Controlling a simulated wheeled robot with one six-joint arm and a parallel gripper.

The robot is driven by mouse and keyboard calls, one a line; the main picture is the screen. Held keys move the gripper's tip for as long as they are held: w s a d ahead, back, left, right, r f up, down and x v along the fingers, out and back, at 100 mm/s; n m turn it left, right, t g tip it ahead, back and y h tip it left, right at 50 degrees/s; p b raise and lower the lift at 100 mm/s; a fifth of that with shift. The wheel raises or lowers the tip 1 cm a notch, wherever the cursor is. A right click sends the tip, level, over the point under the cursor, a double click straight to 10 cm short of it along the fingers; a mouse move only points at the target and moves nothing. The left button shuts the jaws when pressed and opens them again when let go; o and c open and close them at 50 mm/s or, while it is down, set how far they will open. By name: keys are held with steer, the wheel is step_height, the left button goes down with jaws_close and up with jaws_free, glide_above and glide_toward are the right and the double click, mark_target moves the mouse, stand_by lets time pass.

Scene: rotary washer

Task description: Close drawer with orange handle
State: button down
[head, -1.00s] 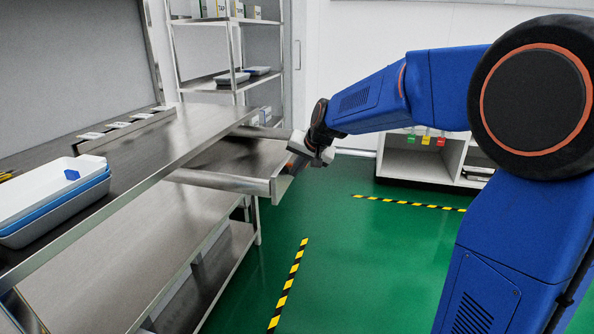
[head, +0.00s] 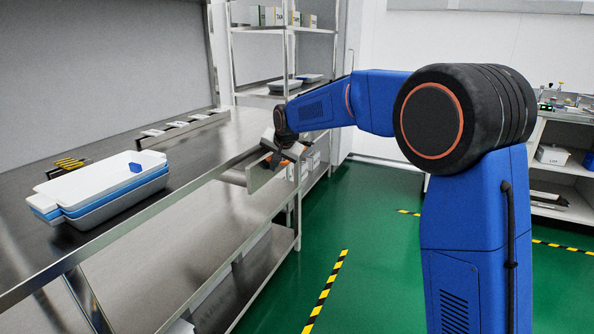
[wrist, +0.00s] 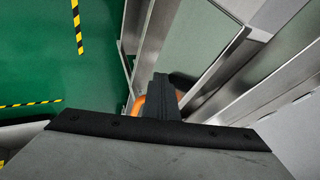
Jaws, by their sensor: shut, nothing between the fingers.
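The steel drawer (head: 262,175) sits under the right part of the long steel table. Its front panel stands out a little from the table edge, so it is partly open. My gripper (head: 276,158) is at the outer side of this panel, and the arm hides part of it. In the wrist view my gripper's dark fingers (wrist: 157,92) are together with nothing between them. They are close against the drawer front (wrist: 153,45). The orange handle (wrist: 139,107) shows just left of the fingers, partly hidden by the gripper body. I cannot tell whether the fingers touch it.
Stacked trays (head: 110,185) in white, blue and grey stand on the steel table (head: 190,160). A metal shelf rack (head: 290,90) stands behind the drawer. Green floor (head: 370,260) with yellow-black tape is free to the right of the table.

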mark_target(262, 162)
steer(key=a, duration=0.1)
steer(key=w+a, duration=0.1)
steer(key=a, duration=0.1)
steer(key=w+a, duration=0.1)
steer(key=shift+w+a, duration=0.15)
steer(key=shift+w, duration=0.1)
steer(key=shift+a, duration=0.15)
steer(key=shift+w+r, duration=0.1)
steer(key=shift+r, duration=0.05)
